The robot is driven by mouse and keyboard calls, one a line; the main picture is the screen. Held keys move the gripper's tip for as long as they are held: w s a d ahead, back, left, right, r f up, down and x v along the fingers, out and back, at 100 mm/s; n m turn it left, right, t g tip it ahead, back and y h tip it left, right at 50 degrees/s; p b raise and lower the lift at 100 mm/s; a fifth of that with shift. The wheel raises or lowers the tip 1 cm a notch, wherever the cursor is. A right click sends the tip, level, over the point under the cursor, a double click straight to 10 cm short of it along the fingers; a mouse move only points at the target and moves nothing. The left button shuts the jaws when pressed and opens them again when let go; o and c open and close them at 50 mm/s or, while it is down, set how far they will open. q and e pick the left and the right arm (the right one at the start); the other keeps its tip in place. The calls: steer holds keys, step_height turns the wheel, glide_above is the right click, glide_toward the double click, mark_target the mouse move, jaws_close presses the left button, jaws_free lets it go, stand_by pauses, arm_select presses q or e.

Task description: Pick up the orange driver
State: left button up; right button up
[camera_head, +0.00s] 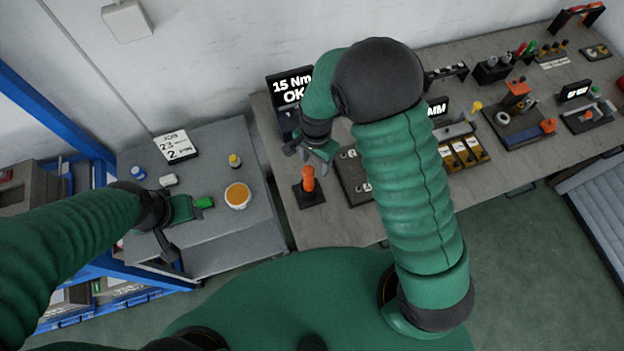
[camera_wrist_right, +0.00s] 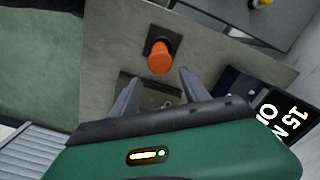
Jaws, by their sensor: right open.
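The orange driver (camera_head: 308,179) stands upright on a dark square base on the grey workbench, near its left edge. In the right wrist view the orange driver (camera_wrist_right: 160,58) shows ahead of and between my fingers. My right gripper (camera_head: 318,158) is open and empty, just above and behind the driver in the head view. Its two grey fingers (camera_wrist_right: 156,85) are spread, apart from the driver. My left gripper (camera_head: 205,203) is over the grey side table at the left, by a small green piece; its finger gap is not clear.
A black display reading "15 Nm OK" (camera_head: 291,88) stands behind the driver. A dark tray (camera_head: 352,178) lies just right of it. A white tub with orange contents (camera_head: 238,196) and a sign (camera_head: 176,146) are on the side table. More tools and fixtures fill the bench rightward.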

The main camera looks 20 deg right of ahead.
mark_target(305, 179)
steer(key=a+f, duration=0.1)
steer(key=a+f+p, duration=0.1)
steer(key=f, duration=0.1)
steer(key=s+a+f+p, duration=0.1)
steer(key=shift+f, duration=0.15)
steer(key=shift+a+f, duration=0.25)
steer(key=shift+f, duration=0.9)
steer(key=shift+d+f, duration=0.2)
steer(key=shift+w+d+f, duration=0.1)
steer(key=shift+w+d, duration=0.05)
steer(key=shift+d, duration=0.45)
steer(key=shift+c, duration=0.5)
steer(key=shift+d, duration=0.25)
steer(key=c, duration=0.5)
steer(key=shift+a, duration=0.35)
steer(key=c, duration=0.4)
steer(key=shift+a, duration=0.35)
jaws_close()
arm_select(q)
steer(key=shift+w+a+r, duration=0.2)
steer(key=shift+a+r, duration=0.7)
steer(key=shift+r, duration=0.15)
